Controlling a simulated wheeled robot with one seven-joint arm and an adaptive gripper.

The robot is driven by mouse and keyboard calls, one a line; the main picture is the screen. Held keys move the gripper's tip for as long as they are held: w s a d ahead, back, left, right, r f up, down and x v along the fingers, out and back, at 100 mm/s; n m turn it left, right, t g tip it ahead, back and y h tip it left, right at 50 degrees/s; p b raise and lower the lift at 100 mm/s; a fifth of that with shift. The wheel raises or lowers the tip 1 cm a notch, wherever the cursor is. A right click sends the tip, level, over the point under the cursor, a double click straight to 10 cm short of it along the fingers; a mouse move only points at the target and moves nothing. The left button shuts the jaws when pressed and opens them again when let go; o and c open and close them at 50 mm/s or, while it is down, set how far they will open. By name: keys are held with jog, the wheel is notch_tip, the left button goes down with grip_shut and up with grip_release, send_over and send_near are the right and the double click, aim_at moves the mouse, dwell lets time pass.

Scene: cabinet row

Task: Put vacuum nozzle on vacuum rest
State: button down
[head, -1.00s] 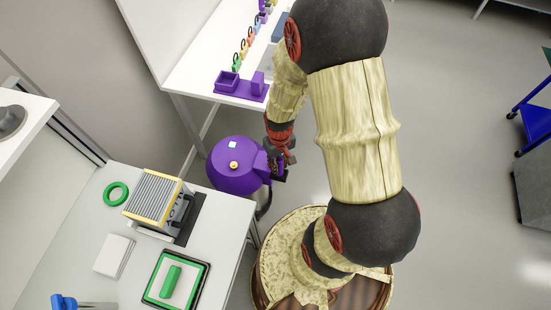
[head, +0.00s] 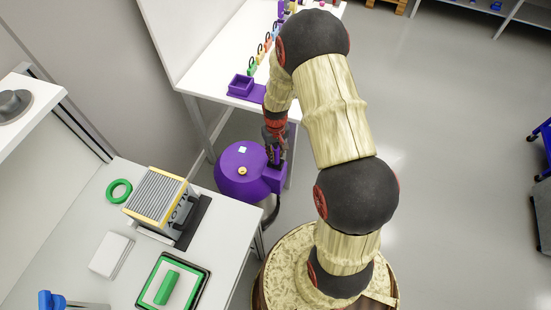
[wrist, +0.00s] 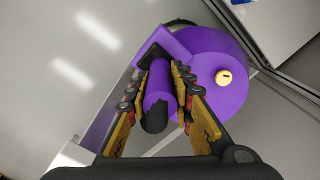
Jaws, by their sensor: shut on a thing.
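The round purple vacuum (head: 238,172) stands on the floor between the two tables. A purple block on its side (head: 275,180), probably the vacuum rest, also shows in the wrist view (wrist: 170,42) with a dark face. My gripper (head: 274,152) is above this block. In the wrist view my gripper (wrist: 165,100) is shut on the vacuum nozzle, a purple cylinder with a black end (wrist: 157,88). The nozzle's far end meets or overlaps the block's dark face; I cannot tell whether it sits in it. In the head view my gripper hides most of the nozzle.
A dark hose (head: 272,212) hangs beside the vacuum. The near white table (head: 222,225) holds a grey-ribbed box (head: 157,195), a green ring (head: 119,190) and a green-framed tray (head: 195,287). The far table (head: 205,62) carries a purple box (head: 240,85).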

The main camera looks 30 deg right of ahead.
aim_at(276, 158)
notch_tip(276, 158, down, 4)
jog(key=shift+w+r+b, duration=0.15)
jog(key=shift+r+b, duration=0.05)
jog(key=shift+b, duration=0.6)
jog(key=shift+r, duration=0.1)
jog(key=c, duration=2)
grip_release()
jog(key=shift+f, duration=0.2)
jog(key=shift+c, duration=0.2)
jog(key=o, duration=0.4)
jog(key=shift+o, duration=0.4)
jog(key=shift+r, duration=0.1)
